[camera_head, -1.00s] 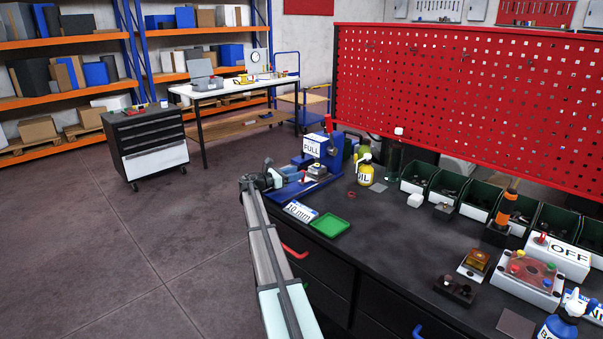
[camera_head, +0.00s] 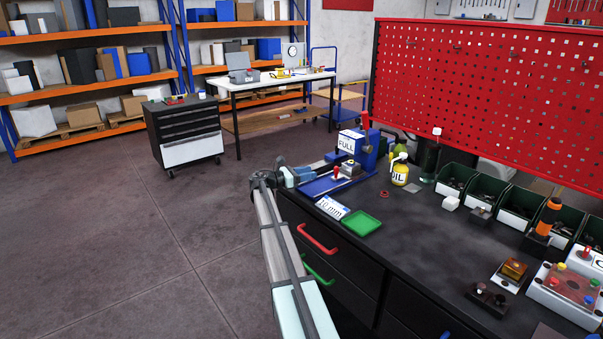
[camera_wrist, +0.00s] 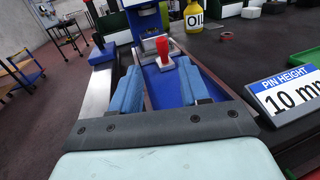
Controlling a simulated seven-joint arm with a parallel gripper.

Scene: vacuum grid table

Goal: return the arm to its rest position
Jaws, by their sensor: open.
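My gripper (camera_wrist: 160,82) has two blue fingers, spread apart with nothing held between them. In the head view, my gripper (camera_head: 304,172) is at the left end of the black workbench (camera_head: 410,235), beside a blue press fixture (camera_head: 366,152). My arm stretches from the bottom of the picture up to it. In the wrist view, a red-knobbed piece (camera_wrist: 163,52) on the fixture's blue base shows beyond the fingertips, apart from them. Whether the fingers touch the fixture cannot be told.
A white "10 mm" sign (camera_head: 332,207) and a green tray (camera_head: 361,223) lie near the bench edge. A yellow oil bottle (camera_head: 400,170) stands right of the fixture. A red pegboard (camera_head: 480,95) rises behind. The floor (camera_head: 110,250) left of the bench is open.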

